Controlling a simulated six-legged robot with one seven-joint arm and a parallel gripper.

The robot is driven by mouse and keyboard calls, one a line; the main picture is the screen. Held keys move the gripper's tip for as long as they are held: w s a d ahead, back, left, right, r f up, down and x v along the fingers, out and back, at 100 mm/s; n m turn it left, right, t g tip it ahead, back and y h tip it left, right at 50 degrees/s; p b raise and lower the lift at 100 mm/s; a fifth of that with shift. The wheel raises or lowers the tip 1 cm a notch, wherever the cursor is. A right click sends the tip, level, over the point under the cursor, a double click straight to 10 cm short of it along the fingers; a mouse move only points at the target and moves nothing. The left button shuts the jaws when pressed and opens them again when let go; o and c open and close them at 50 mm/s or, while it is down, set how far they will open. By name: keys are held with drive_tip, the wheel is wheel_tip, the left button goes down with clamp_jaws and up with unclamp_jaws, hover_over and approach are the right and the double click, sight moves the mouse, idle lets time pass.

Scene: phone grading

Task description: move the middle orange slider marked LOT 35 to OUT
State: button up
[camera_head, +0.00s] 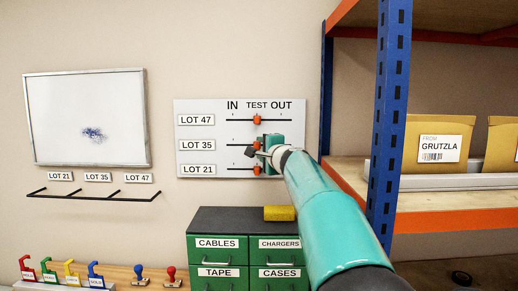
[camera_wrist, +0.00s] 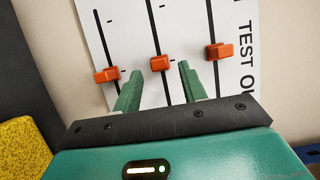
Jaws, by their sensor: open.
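The white slider board (camera_head: 215,105) hangs on the wall with IN, TEST and OUT along its top. The orange LOT 35 slider (camera_head: 257,145) stands at TEST on the middle track, partly covered by my gripper (camera_head: 262,147). In the wrist view the board is turned, with OUT toward the bottom. There the LOT 35 slider (camera_wrist: 160,63) appears between the tips of my open gripper (camera_wrist: 161,68), one finger on each side. A gap shows on both sides; I cannot tell whether the fingers reach its depth.
The LOT 47 slider (camera_head: 257,119) and LOT 21 slider (camera_head: 257,170) also stand at TEST, close above and below. A drawer cabinet (camera_head: 222,215) with a yellow block (camera_head: 279,213) stands below. A blue shelf post (camera_head: 391,120) rises at the right.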

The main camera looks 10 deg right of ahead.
sight(258, 147)
drive_tip(key=shift+w+a+f, duration=0.1)
drive_tip(key=shift+w+a, duration=0.1)
drive_tip(key=shift+w, duration=0.6)
drive_tip(key=shift+w+a, duration=0.15)
drive_tip(key=shift+w, duration=0.65)
drive_tip(key=shift+s, duration=0.1)
drive_tip(key=shift+d, duration=0.1)
clamp_jaws()
